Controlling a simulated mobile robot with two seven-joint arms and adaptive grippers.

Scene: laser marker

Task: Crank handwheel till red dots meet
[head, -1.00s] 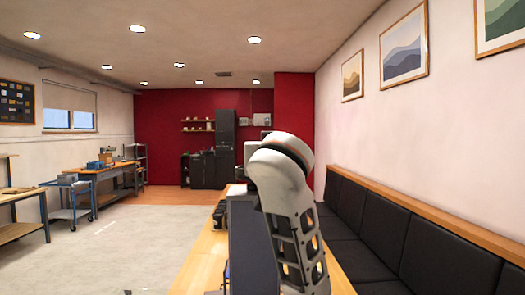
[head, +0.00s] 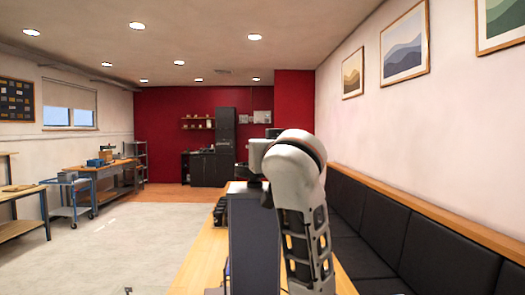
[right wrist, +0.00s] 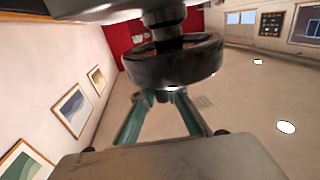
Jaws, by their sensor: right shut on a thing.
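In the right wrist view a dark round handwheel (right wrist: 174,62) hangs on a grey shaft at top centre. My right gripper (right wrist: 166,94) is just below its rim. The two greenish fingers converge and are shut on a small part at the wheel's underside, which looks like its crank handle; the fingertips mostly hide it. No red dots can be made out in either view. In the head view my right arm stands in front of a tall dark blue-grey machine body (head: 253,240), and the gripper itself is hidden there. My left gripper is not in view.
The machine stands on a wooden bench (head: 203,262). A black padded seat (head: 395,235) runs along the right wall. Open floor (head: 120,240) lies to the left, with a blue cart (head: 68,197) and workbenches beyond.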

